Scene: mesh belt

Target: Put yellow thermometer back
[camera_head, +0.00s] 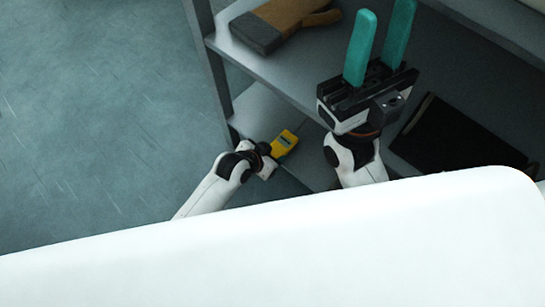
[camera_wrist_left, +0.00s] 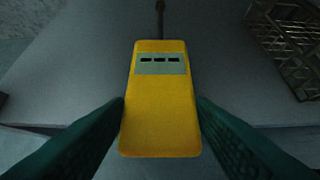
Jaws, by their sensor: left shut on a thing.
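The yellow thermometer (camera_head: 286,141) is a small flat box over the lower shelf level in the head view. In the left wrist view the thermometer (camera_wrist_left: 160,112) fills the middle, with a pale display and a dark thin probe pointing away from me. My left gripper (camera_head: 272,152) is shut on it; in the left wrist view its teal fingers press on both sides. I cannot tell whether the thermometer touches the shelf. My right gripper (camera_head: 384,12) is open and empty, with teal fingers raised in front of the shelf unit.
A brown and grey glove (camera_head: 285,22) lies on the upper shelf (camera_head: 255,62). A dark flat object (camera_head: 455,138) lies at the right, beyond my right arm. A wire mesh piece (camera_wrist_left: 290,42) stands at the upper right in the left wrist view.

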